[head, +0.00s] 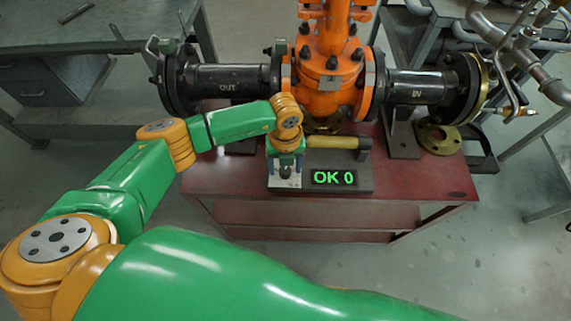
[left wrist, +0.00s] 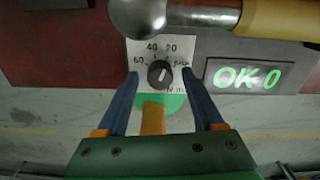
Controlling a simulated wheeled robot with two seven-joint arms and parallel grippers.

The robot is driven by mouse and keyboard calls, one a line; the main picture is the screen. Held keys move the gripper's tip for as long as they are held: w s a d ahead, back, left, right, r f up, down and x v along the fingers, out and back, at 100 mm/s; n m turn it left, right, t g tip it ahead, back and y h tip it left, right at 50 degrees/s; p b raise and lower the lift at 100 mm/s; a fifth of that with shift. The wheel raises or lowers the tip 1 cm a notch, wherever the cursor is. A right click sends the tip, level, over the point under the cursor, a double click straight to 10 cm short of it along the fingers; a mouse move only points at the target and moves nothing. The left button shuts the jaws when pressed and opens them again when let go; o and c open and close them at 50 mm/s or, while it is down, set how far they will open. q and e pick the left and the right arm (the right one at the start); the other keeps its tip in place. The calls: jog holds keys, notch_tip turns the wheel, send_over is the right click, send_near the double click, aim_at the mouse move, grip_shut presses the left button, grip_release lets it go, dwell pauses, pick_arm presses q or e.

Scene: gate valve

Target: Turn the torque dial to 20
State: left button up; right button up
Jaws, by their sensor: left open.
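The torque dial (left wrist: 160,73) is a small dark round knob on a pale scale plate (left wrist: 140,47), seen in the left wrist view. The plate reads 60, 40 and 20; a label at its right is partly hidden. A light mark shows on the knob, but its exact setting is hard to read. My left gripper (left wrist: 161,80) is open, with one blue-grey finger on each side of the knob and gaps between. In the head view my left gripper (head: 286,168) hides the dial. A display (head: 334,177) reads "OK 0" in green. My right gripper is not in view.
A tool with a yellow handle (head: 332,142) lies just behind the display; its round metal head (left wrist: 137,14) is close above the dial plate. The orange gate valve (head: 327,75) and black pipes stand behind on the red table (head: 420,180). The table's front right is clear.

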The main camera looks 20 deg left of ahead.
aim_at(285, 169)
pick_arm(q)
grip_shut()
jog(key=shift+m+b, duration=0.3)
jog(key=shift+m, duration=0.4)
grip_release()
notch_tip(285, 169, up, 7)
jog(key=shift+r, duration=0.15)
